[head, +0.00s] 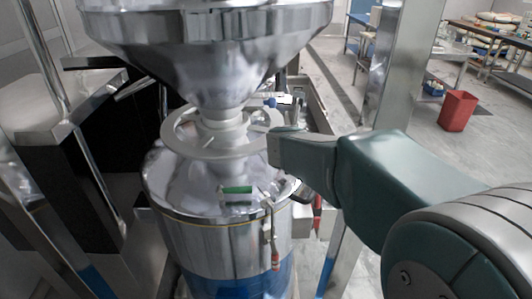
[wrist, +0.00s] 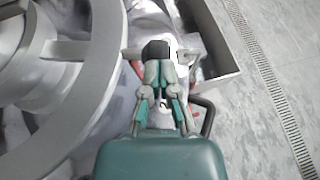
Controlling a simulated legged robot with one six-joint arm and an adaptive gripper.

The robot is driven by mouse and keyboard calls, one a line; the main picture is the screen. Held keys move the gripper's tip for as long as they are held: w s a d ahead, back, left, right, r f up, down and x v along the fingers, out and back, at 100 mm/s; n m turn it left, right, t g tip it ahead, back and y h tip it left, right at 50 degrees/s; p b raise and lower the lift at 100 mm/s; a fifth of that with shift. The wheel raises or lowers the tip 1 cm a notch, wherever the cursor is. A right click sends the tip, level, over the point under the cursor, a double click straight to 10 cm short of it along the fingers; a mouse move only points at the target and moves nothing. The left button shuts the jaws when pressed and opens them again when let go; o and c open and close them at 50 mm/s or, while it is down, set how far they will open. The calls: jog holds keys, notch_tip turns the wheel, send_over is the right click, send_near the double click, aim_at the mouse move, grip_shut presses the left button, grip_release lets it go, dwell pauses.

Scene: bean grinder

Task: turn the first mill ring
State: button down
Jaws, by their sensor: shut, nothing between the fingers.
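A grey mill ring (head: 222,152) circles the pale neck under the steel hopper (head: 210,45) in the head view. In the wrist view the ring (wrist: 97,105) fills the left side, with a spoke running in from its rim. My gripper (wrist: 158,52) is shut and empty in the wrist view, its dark fingertips together just right of the ring's rim. I cannot tell whether they touch it. In the head view my arm comes in from the right and ends near the ring's right side; its fingers are hidden there.
The steel drum (head: 225,240) with a blue base stands below the ring. An open metal box (wrist: 222,55) lies right of my gripper. A metal post (head: 388,75) stands behind my arm. Open floor and a red bin (head: 457,110) are at the far right.

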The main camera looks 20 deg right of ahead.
jog(key=w+d, duration=0.5)
jog(key=w, duration=0.4)
jog(key=shift+w, duration=0.35)
